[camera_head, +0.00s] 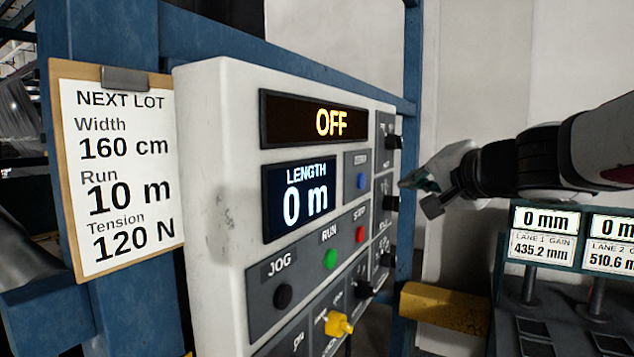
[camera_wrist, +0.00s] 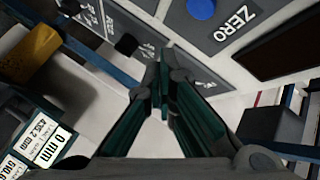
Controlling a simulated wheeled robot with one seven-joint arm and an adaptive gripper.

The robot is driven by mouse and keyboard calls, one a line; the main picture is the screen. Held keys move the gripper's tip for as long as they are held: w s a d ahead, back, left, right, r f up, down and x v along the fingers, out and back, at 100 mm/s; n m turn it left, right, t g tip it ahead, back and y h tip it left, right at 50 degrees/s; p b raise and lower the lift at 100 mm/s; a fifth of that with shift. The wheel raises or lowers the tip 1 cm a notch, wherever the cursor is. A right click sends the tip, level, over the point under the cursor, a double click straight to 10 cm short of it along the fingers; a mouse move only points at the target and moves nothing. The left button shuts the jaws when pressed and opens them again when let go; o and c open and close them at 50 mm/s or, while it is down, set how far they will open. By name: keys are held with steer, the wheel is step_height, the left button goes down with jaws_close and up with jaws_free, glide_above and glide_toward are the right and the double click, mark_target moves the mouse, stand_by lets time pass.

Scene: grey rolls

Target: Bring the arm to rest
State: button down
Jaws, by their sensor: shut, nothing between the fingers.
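My gripper (camera_head: 412,184) is at the right edge of the white control panel (camera_head: 215,190) in the head view, close to the column of black knobs. In the wrist view my gripper (camera_wrist: 162,85) is shut and empty, with its dark green fingers together in front of the panel face. Whether the fingertips touch the panel or a knob, I cannot tell. The panel's top display (camera_head: 315,120) reads OFF and the length display (camera_head: 299,198) reads 0 m.
A clipboard (camera_head: 120,175) headed NEXT LOT hangs left of the panel. The panel carries a blue button (camera_head: 361,181), a green button (camera_head: 330,258), a red button (camera_head: 360,234) and a yellow knob (camera_head: 338,324). A yellow block (camera_head: 445,307) and lane displays (camera_head: 545,219) stand at lower right.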

steer(key=s+a+f+n+g+y, duration=0.1)
steer(key=s+a+f+n+g, duration=0.3)
steer(key=s, duration=0.3)
steer(key=s+a+f+n+g+y, duration=0.1)
steer(key=s+a+f+n+g, duration=0.15)
steer(key=s+a+f, duration=0.45)
steer(key=s+d+f+n+g+h, duration=0.1)
steer(key=s+d+f+h, duration=0.1)
steer(key=s+d+f, duration=0.2)
steer(key=s+d+f+n+g+h, duration=0.1)
steer(key=s+d+f, duration=0.4)
steer(key=s, duration=0.5)
steer(key=shift+s+d+f+n+g+h, duration=0.3)
steer(key=shift+g+h, duration=0.45)
steer(key=shift+h, duration=0.45)
steer(key=shift+w+a+r, duration=0.1)
